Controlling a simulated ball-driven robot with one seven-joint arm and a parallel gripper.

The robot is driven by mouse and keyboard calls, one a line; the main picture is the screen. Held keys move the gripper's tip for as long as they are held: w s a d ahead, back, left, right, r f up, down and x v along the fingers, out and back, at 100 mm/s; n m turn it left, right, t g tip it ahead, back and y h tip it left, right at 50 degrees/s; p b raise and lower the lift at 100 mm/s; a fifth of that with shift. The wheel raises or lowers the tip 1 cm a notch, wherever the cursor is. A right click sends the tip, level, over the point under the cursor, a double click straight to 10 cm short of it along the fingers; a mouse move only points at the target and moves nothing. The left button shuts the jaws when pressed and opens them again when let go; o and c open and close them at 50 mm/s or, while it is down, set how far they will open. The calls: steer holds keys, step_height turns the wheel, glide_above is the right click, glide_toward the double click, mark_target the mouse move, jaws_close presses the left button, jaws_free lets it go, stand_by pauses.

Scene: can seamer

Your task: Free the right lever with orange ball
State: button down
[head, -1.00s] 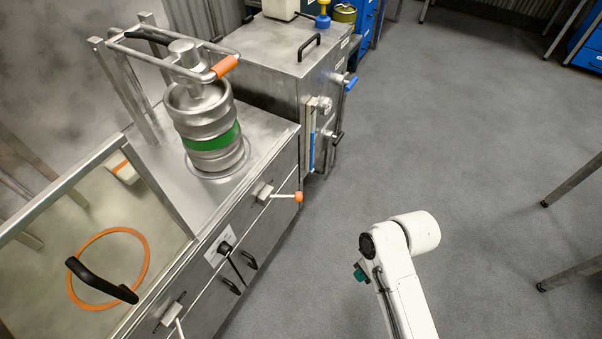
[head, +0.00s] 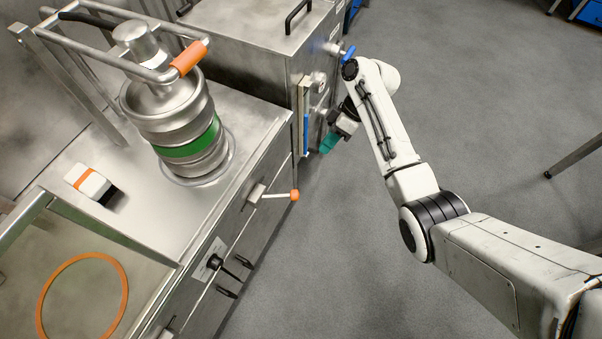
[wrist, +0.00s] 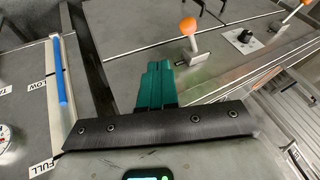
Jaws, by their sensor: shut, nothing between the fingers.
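The right lever (head: 272,196) is a short silver rod ending in an orange ball (head: 295,195). It sticks out to the right from a bracket on the steel bench's front. In the wrist view the nearer orange ball (wrist: 188,26) stands beyond my fingertips, apart from them. My gripper (head: 328,144) has teal fingers, shut and empty. In the head view it hangs up and right of the ball, beside the steel cabinet. The teal fingers (wrist: 155,68) also show in the wrist view. A second orange-ball lever (wrist: 303,4) is partly cut off at the wrist view's top right.
A keg with a green band (head: 187,140) stands on the bench. The steel cabinet (head: 250,40) has a blue-handled valve (head: 349,54) and a blue sight tube (head: 306,133) near my gripper. Open floor lies right.

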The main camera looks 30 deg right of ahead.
steer(key=s+a+f, duration=0.2)
steer(key=a+f, duration=0.6)
steer(key=f, duration=0.1)
steer(key=shift+s+a, duration=0.3)
steer(key=shift+s, duration=0.05)
stand_by(0.3)
steer(key=shift+s+p, duration=0.1)
steer(key=shift+p, duration=0.2)
